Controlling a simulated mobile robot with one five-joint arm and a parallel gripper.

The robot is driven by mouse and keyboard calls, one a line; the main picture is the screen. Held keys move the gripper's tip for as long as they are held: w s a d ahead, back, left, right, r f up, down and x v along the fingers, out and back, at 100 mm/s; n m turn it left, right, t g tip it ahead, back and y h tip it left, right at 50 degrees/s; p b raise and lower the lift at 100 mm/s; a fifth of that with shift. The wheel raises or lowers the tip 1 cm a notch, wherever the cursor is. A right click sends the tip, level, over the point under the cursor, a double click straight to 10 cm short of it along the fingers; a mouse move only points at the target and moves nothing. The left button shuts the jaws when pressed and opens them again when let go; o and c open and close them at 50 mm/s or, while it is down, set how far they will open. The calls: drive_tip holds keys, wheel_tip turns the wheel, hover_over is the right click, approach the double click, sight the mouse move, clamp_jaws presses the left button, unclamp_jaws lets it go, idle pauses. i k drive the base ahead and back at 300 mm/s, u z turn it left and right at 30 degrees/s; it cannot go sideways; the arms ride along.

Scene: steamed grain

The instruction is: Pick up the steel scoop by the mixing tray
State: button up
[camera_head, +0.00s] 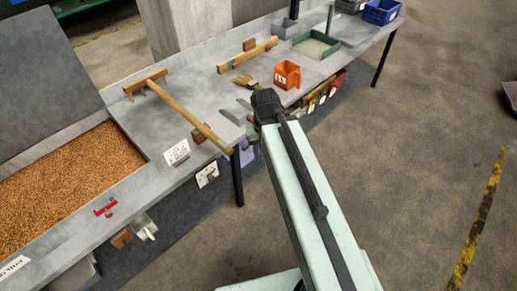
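The mixing tray (134,137) is a sunken metal bin full of brown grain at the left, with a partly cut-off label reading "TRAY" on its front edge. A shiny grey metal piece (144,228) with a brown block (122,239) beside it hangs below the tray's front edge; it looks like the steel scoop, but its full shape is unclear. My gripper (264,104) is a dark shape at the end of my pale arm, near the bench's front edge, well right of that piece. Its fingers are too dark and small to tell open from shut.
A wooden rake (185,112) lies across the bench. A brush (247,82), an orange jug (287,75) and a green-rimmed tray (316,45) stand farther along. A small red item (105,207) is on the front ledge. Open floor lies right of the bench.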

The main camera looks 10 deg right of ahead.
sight(240, 112)
drive_tip(key=k, duration=0.7)
drive_tip(key=u, duration=1.1)
drive_tip(key=i, duration=1.55)
drive_tip(key=z, duration=0.05)
